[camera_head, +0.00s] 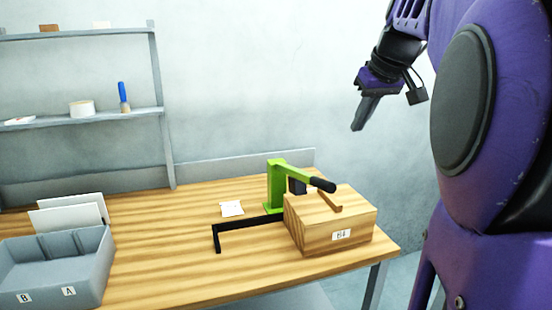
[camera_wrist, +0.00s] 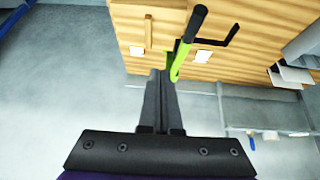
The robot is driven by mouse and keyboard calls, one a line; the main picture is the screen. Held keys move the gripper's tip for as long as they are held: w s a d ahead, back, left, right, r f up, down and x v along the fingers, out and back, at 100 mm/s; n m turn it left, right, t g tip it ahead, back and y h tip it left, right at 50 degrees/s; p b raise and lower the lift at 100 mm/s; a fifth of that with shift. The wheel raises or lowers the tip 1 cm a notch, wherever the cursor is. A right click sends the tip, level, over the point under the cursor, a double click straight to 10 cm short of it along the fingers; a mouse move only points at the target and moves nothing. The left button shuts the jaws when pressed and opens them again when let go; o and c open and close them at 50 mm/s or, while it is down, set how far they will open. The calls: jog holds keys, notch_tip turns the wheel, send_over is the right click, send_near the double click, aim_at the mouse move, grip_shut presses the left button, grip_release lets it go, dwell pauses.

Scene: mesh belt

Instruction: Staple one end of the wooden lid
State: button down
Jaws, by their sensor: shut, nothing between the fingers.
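A wooden box with its lid on (camera_head: 335,225) stands at the right end of the workbench, with a small label on its front. A thin wooden strip (camera_head: 330,201) lies on the lid. A green stapler with a black-tipped lever (camera_head: 277,185) stands behind the box, and its lever reaches over the lid. In the wrist view the stapler lever (camera_wrist: 183,50) shows above my fingers. My gripper (camera_head: 357,128) is shut and empty, raised well above and to the right of the box, apart from everything. The fingertips also show in the wrist view (camera_wrist: 160,75).
A black L-shaped bar (camera_head: 235,225) extends left from the stapler. A white paper (camera_head: 232,208) lies on the workbench (camera_head: 180,220). A grey bin labelled A and B (camera_head: 60,275) stands at the left. A shelf (camera_head: 120,115) holds small items. The bench middle is mostly clear.

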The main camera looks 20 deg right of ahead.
jog(key=shift+s+a+r+m+y, duration=0.15)
jog(key=shift+a+r+y, duration=0.05)
jog(key=shift+a+y, duration=0.2)
jog(key=shift+s+a+r+m+y, duration=0.2)
jog(key=shift+a+y, duration=0.15)
jog(key=shift+a, duration=0.2)
jog(key=shift+s+a+r+m+y, duration=0.15)
jog(key=shift+a+y, duration=0.2)
jog(key=shift+a, duration=0.1)
jog(key=x, duration=0.4)
jog(key=s+x, duration=0.1)
jog(key=x, duration=0.3)
jog(key=s+f+x, duration=0.1)
jog(key=x, duration=0.3)
jog(key=shift+f, duration=0.1)
jog(key=shift+s+a+f, duration=0.1)
jog(key=shift+s+f, duration=0.1)
jog(key=shift+f, duration=0.35)
jog(key=shift+f, duration=0.1)
